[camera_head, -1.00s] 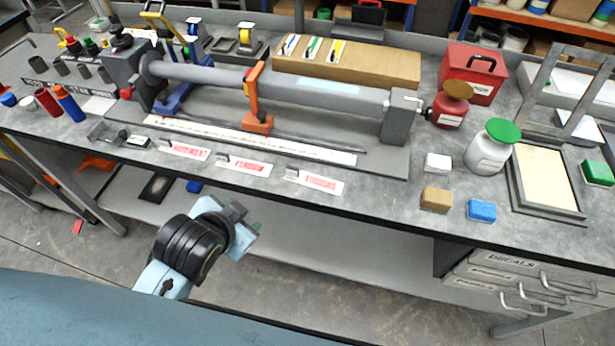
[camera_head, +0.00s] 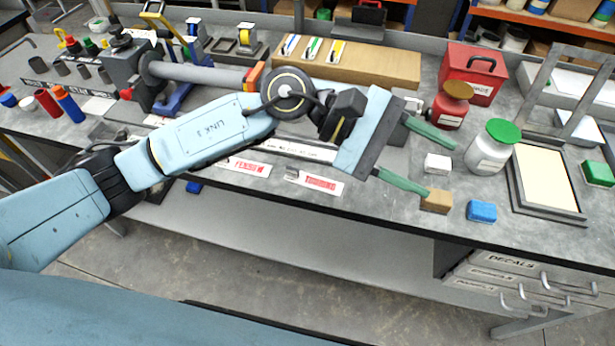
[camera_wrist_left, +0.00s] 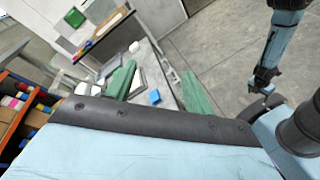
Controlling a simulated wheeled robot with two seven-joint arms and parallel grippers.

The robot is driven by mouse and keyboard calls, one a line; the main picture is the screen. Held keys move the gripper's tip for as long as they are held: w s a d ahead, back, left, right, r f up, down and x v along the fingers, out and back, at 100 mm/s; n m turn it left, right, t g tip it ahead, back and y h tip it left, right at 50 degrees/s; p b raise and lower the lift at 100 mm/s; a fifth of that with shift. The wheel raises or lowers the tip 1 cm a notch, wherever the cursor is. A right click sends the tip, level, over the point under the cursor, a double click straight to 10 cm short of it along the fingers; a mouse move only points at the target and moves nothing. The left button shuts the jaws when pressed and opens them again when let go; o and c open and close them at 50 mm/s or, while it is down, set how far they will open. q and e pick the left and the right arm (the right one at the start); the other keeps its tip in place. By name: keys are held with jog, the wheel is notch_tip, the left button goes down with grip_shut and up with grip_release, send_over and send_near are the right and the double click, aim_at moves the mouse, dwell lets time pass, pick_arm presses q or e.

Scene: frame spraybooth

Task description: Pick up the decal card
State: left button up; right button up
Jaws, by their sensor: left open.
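Two white cards with red lettering lie on the bench's front strip, a left card (camera_head: 243,167) and a right card (camera_head: 318,182). I cannot tell which is the decal card. My left gripper (camera_head: 440,168) is open and empty, its green fingers spread above the bench to the right of both cards. My left arm hides part of the clamp fixture and the bench near the cards. The fingers also show in the left wrist view (camera_wrist_left: 158,70), with no card visible between them.
A white block (camera_head: 437,163), a tan block (camera_head: 436,201) and a blue block (camera_head: 481,211) lie by the fingers. A green-lidded jar (camera_head: 490,150), a red can (camera_head: 449,108) and a framed tray (camera_head: 547,178) stand to the right. A wooden rack (camera_head: 380,66) is behind.

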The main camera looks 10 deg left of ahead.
pick_arm(q)
jog(key=w+a+f+m+y, duration=0.4)
jog(key=a+f+m+y, duration=0.1)
jog(key=a+f+y, duration=0.2)
jog(key=m+t+y, duration=0.3)
jog(key=y, duration=0.5)
send_over(293, 168)
jog(key=f, duration=0.7)
jog(key=shift+s+a+f, duration=0.1)
jog(key=shift+a+f, duration=0.15)
jog(key=shift+d+f+p, duration=0.2)
jog(key=shift+f+p, duration=0.3)
jog(key=shift+f, duration=2.45)
jog(key=shift+c, duration=0.4)
jog(key=c, duration=1)
